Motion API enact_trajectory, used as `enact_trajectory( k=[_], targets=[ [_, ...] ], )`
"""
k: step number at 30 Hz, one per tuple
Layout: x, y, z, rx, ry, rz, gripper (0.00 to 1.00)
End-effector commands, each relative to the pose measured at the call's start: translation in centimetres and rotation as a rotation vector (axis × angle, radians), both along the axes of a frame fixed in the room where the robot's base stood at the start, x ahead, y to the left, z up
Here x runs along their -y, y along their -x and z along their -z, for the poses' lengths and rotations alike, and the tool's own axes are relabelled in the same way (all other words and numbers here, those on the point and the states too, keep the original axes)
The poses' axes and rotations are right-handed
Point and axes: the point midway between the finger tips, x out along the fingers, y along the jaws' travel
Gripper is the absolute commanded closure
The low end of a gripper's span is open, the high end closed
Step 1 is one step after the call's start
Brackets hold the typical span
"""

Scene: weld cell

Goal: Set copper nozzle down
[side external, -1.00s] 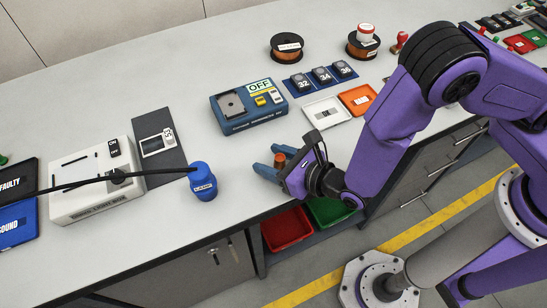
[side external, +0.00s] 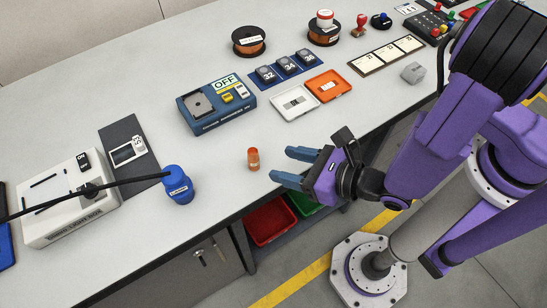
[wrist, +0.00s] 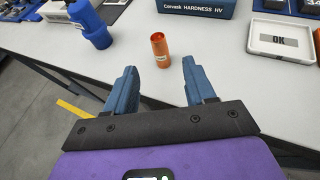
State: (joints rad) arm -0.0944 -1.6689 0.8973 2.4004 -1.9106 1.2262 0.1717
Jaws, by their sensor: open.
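The copper nozzle (side external: 253,159) stands upright on the grey bench top, near its front edge. It also shows in the wrist view (wrist: 160,50), beyond and between my fingertips. My gripper (side external: 283,166) is open and empty, to the right of the nozzle in the side view, with a clear gap between them. In the wrist view the two blue fingers (wrist: 160,81) are spread apart and nothing is between them.
A blue lamp bottle (side external: 178,185) stands left of the nozzle, with a black cable by it. A blue hardness tester (side external: 217,106) sits behind. White (side external: 297,105) and orange (side external: 328,87) trays lie to the back right. The bench around the nozzle is clear.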

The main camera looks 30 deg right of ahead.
Motion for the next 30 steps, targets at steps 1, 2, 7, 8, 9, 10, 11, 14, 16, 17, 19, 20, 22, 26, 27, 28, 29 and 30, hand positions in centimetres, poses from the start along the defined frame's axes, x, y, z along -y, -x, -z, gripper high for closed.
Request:
enact_trajectory(
  k=[1,2,7,8,9,10,11,14,16,17,19,20,22,26,27,28,29,30],
  targets=[
    [0.2,0.4,-0.2,0.000,0.000,-0.002,0.45],
    [0.2,0.5,-0.2,0.000,0.000,-0.002,0.45],
    [0.4,0.7,-0.3,0.000,0.000,0.000,0.45],
    [0.4,0.7,-0.4,0.000,-0.001,0.000,0.45],
    [0.5,0.6,-0.4,0.000,-0.003,0.007,0.45],
    [0.6,0.5,-0.6,-0.001,-0.006,0.018,0.45],
    [0.9,0.2,-0.8,-0.002,-0.013,0.035,0.45],
    [2.7,-1.4,-2.4,-0.013,-0.059,0.158,0.45],
    [5.1,-2.9,-3.9,-0.032,-0.111,0.304,0.45],
    [6.4,-3.5,-4.6,-0.044,-0.136,0.378,0.45],
    [9.8,-4.6,-6.2,-0.081,-0.202,0.563,0.45],
    [11.3,-4.9,-6.8,-0.100,-0.232,0.644,0.45],
    [14.8,-5.1,-7.8,-0.154,-0.301,0.828,0.45],
    [20.4,-3.9,-9.1,-0.279,-0.438,1.157,0.45],
    [21.9,-3.1,-9.4,-0.325,-0.482,1.253,0.45],
    [22.9,-2.5,-9.5,-0.362,-0.516,1.324,0.45],
    [23.8,-1.8,-9.7,-0.400,-0.550,1.394,0.45],
    [24.8,-0.8,-9.9,-0.456,-0.599,1.484,0.45]
  ],
)
